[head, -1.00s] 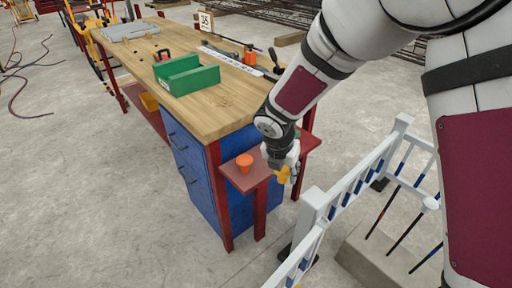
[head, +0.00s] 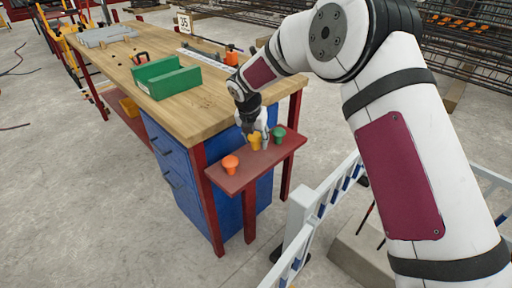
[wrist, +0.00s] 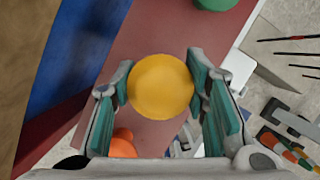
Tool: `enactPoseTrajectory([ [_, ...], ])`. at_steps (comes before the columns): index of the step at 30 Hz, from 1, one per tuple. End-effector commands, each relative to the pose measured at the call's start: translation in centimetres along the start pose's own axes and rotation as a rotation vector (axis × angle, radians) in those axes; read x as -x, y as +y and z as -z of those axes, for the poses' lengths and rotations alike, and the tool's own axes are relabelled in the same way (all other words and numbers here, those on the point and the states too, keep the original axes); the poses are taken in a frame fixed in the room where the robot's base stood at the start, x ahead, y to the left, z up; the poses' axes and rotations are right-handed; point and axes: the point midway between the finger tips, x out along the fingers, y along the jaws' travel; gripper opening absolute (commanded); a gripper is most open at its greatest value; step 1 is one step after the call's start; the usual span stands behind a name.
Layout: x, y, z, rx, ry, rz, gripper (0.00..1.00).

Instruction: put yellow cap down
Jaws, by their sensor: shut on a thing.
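The yellow cap (head: 255,142) is between the fingers of my gripper (head: 254,135), over the middle of the small red side shelf (head: 232,184). In the wrist view the yellow cap (wrist: 161,87) shows its round top, with a teal-padded finger of my gripper (wrist: 161,95) on each side. My gripper is shut on it. I cannot tell whether the cap's underside touches the shelf. An orange cap (head: 230,164) stands on the shelf to the left and a green cap (head: 279,134) to the right.
The wooden workbench (head: 206,112) with blue drawers (head: 174,165) adjoins the shelf. A green bin (head: 165,77) sits on the bench. A white railing (head: 299,222) stands in front at the right. Bare shelf shows around the caps.

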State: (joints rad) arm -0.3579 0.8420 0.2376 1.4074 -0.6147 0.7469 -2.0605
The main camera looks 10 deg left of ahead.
Motion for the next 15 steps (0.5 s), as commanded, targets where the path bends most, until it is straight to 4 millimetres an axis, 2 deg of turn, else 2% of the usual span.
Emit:
enactPoseTrajectory([
  [4,-0.8,0.1,0.1,0.001,0.002,0.002,0.23],
  [10,-3.2,0.1,1.0,0.001,0.002,0.002,0.23],
  [15,-3.4,0.1,1.0,0.000,0.000,0.001,0.23],
])
